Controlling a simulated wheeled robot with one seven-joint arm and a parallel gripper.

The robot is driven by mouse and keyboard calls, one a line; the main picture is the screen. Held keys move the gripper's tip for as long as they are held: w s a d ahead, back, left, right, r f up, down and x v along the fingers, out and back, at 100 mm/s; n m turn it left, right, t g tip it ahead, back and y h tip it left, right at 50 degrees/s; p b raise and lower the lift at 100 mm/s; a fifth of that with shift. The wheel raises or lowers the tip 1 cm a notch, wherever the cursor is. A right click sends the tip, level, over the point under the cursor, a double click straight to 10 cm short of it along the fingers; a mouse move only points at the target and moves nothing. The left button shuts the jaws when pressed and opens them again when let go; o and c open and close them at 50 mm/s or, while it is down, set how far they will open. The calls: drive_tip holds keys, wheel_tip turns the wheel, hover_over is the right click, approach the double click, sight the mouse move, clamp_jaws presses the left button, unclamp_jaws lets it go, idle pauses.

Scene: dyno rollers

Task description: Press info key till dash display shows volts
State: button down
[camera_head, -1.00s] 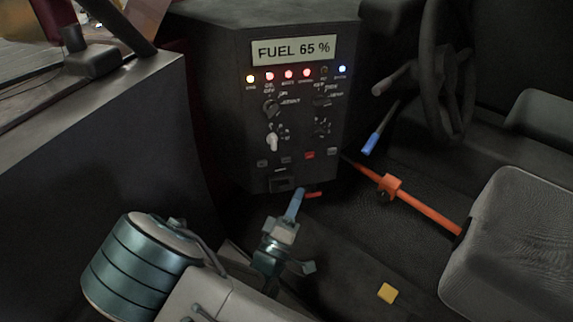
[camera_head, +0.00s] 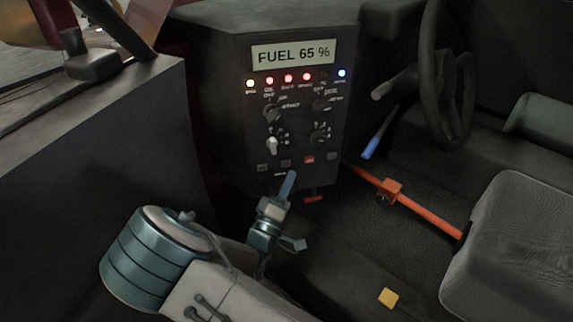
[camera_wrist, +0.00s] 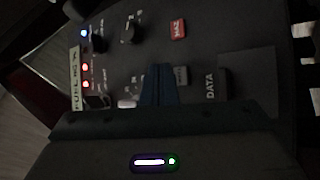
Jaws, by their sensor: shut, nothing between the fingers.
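The dash display (camera_head: 294,54) reads "FUEL 65 %" at the top of the dark control panel; the wrist view shows it sideways (camera_wrist: 76,80). A row of small keys crosses the lower panel: a grey key (camera_head: 262,167), a second grey key (camera_head: 286,163), a red key (camera_head: 309,159) and a dark key (camera_head: 332,156). I cannot read which is the info key. My gripper (camera_head: 291,174) is shut and empty, its blue fingertips just below the second grey key. In the wrist view the fingertips (camera_wrist: 158,68) are beside a grey key (camera_wrist: 181,75); contact cannot be told.
The panel also has rotary knobs (camera_head: 272,113) and a row of lit lamps (camera_head: 288,78). An orange bar (camera_head: 425,209), a steering wheel (camera_head: 436,80) and a seat (camera_head: 510,245) are at the right.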

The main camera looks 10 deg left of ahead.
drive_tip(key=shift+w+a, duration=0.3)
drive_tip(key=shift+w, duration=0.5)
drive_tip(key=shift+w, duration=0.1)
idle(1.4)
drive_tip(key=shift+w+a, duration=0.2)
drive_tip(key=shift+w, duration=0.05)
drive_tip(key=shift+w+a, duration=0.1)
drive_tip(key=shift+w, duration=0.25)
idle(0.7)
drive_tip(key=shift+s, duration=0.1)
drive_tip(key=shift+s+d, duration=0.25)
drive_tip(key=shift+s, duration=0.4)
drive_tip(key=shift+s+d+p, duration=0.1)
drive_tip(key=shift+s+d, duration=0.2)
drive_tip(key=shift+s, duration=0.45)
drive_tip(key=shift+s+d+p, duration=0.15)
drive_tip(key=shift+s+d, duration=0.2)
drive_tip(key=shift+s, duration=0.45)
drive_tip(key=shift+s+d+p, duration=0.1)
drive_tip(key=shift+s+d, duration=0.2)
drive_tip(key=shift+s, duration=0.45)
